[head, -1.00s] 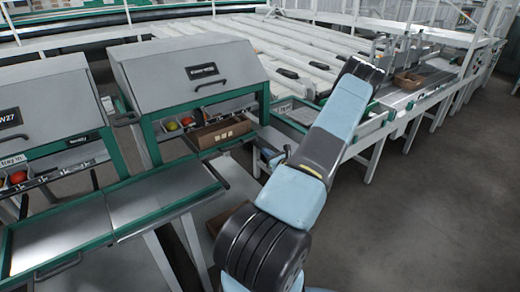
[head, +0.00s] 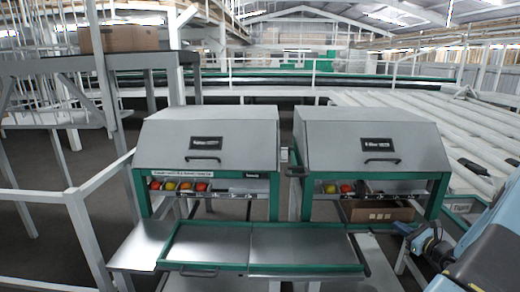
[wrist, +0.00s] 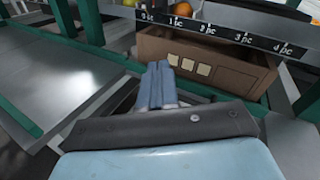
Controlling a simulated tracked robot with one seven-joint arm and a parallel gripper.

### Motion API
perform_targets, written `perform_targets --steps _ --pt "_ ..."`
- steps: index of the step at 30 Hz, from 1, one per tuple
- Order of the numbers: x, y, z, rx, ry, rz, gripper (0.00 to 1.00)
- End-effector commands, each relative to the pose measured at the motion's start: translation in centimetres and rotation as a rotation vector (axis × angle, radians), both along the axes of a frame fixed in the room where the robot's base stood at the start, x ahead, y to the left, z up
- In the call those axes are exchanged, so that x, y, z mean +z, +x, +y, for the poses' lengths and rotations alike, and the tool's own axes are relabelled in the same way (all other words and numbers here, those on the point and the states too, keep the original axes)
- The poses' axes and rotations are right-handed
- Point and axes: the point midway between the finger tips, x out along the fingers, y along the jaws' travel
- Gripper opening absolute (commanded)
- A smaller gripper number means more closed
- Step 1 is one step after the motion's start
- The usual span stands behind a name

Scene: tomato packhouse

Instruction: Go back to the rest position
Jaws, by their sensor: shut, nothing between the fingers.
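My gripper (wrist: 159,74) is shut and empty. In the wrist view its two blue fingers lie side by side, in front of an open cardboard box (wrist: 235,80) with pale square labels. In the head view my gripper (head: 432,246) is at the lower right, beside the right grey-hooded station (head: 372,135). My blue arm fills the lower right corner there and hides part of the floor and rails. The same cardboard box (head: 385,214) sits under that station's hood, left of my gripper.
A second grey-hooded station (head: 208,138) stands to the left. Red and yellow tomatoes lie in the bays under both hoods. A green-edged metal tray table (head: 300,246) stands in front. White railings (head: 85,225) are at the left. A white roller conveyor (head: 430,120) runs behind at the right.

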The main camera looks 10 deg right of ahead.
Motion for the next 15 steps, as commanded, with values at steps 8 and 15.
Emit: perform_targets --steps 8,15 --pt "6.8 1.9 9.2 0.331 -0.22 0.029 0.0" --pt "11.4 1.3 16.7 0.593 -0.421 0.05 0.0"
